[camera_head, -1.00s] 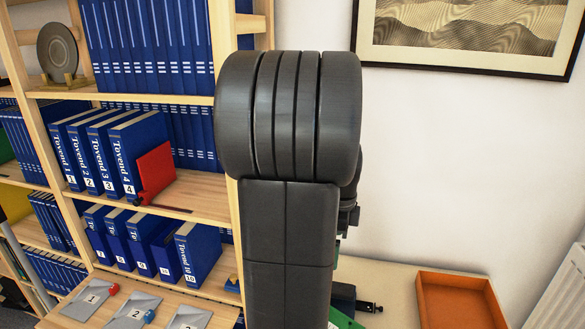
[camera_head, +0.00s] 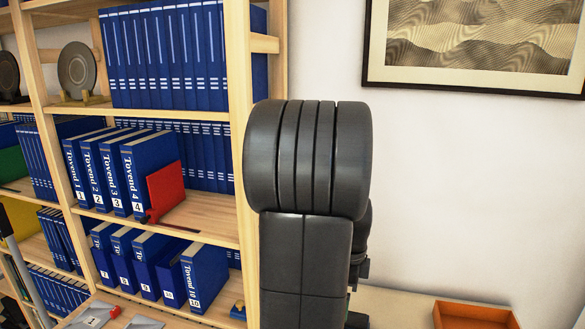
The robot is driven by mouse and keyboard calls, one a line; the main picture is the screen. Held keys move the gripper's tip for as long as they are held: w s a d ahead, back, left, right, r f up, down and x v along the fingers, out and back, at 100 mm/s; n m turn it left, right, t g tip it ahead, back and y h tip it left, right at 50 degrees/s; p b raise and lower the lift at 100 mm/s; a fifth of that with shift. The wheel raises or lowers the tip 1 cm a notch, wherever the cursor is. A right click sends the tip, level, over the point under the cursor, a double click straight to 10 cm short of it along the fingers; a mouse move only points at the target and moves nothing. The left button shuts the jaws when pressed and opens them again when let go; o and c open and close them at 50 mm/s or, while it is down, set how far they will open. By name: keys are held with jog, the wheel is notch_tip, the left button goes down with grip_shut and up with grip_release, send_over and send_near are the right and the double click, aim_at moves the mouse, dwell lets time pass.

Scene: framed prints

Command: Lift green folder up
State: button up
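A green flat-sided thing (camera_head: 12,163) stands at the left edge on a middle shelf, partly cut off; I cannot tell whether it is the green folder. My own dark arm fills the centre and hides what is behind it. A dark part shows beside the arm at the bottom edge (camera_head: 357,320); it may belong to my gripper, but its fingers are not visible. I cannot see whether anything is held.
A wooden shelf unit (camera_head: 238,110) holds blue binders (camera_head: 150,165) and a red panel (camera_head: 166,190). An orange tray (camera_head: 475,315) lies on the pale surface at lower right. A framed print (camera_head: 480,45) hangs on the wall.

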jog(key=shift+r+p, duration=0.6)
jog(key=shift+r, duration=0.6)
jog(key=shift+f, duration=0.1)
